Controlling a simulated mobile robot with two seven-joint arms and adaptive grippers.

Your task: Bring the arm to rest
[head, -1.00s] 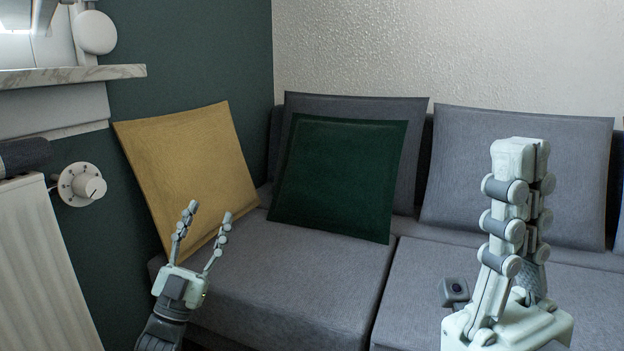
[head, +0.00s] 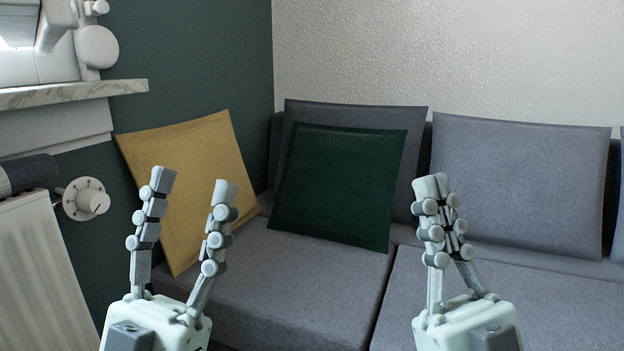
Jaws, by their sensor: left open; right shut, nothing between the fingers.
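My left gripper (head: 194,184) points up at the lower left of the head view, its two fingers spread apart and empty. It shows in front of the yellow cushion and the left end of the sofa. My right gripper (head: 432,186) points up right of the middle, its fingers together at the tips with nothing between them. It shows in front of the sofa seat and the gap between the grey cushions. The rest of both arms is below the picture's edge. No piano is in view.
A grey sofa (head: 290,288) holds a yellow cushion (head: 190,150), a dark green cushion (head: 338,185) and grey cushions (head: 520,185). At the left are a white radiator (head: 40,270), its valve knob (head: 84,199) and a marble sill (head: 75,93).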

